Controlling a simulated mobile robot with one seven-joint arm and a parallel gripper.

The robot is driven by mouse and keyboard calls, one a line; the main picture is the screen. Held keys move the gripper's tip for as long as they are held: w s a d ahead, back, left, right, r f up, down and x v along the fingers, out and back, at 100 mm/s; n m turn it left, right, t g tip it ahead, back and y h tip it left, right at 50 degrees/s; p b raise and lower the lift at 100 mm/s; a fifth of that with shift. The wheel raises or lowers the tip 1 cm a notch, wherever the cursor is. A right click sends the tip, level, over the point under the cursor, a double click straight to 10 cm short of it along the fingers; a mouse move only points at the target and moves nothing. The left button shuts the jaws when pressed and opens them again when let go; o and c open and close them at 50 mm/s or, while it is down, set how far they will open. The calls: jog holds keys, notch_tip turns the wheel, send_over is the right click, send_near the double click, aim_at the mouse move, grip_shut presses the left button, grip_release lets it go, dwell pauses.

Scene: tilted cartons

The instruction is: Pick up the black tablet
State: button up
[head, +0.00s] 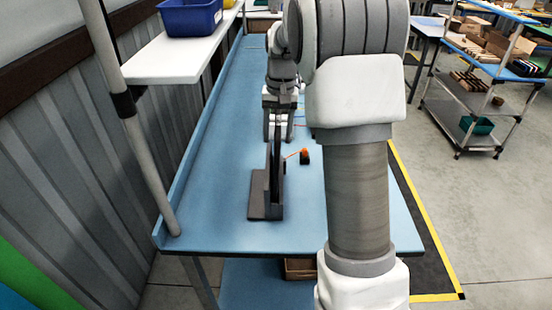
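A black upright thing (277,180), seen nearly edge-on, stands on the blue table; it looks like the black tablet. A dark brownish-grey base or stand (257,197) is against its left side and under it. I cannot tell exactly where the tablet ends and the stand begins. My gripper (278,136) points down over the top of the black thing, with a finger on each side of it. Whether the fingers touch it is too small to tell. My arm hides part of the table to the right.
A small dark block (305,158) with an orange piece (297,153) lies just right of the gripper on the blue table (225,165). A white shelf (180,55) with a blue bin (190,17) overhangs the left side. The near tabletop is clear.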

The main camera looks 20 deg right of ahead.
aim_at(278, 120)
grip_shut()
jog(key=shift+r, duration=0.2)
dwell(0.3)
jog(key=shift+d+r, duration=0.15)
jog(key=shift+r, duration=3.25)
jog(key=s+d, duration=0.2)
jog(key=d, duration=0.4)
jog(key=s+d, duration=0.3)
jog(key=d, duration=0.4)
jog(key=shift+s+b, duration=0.25)
jog(key=shift+b, duration=0.1)
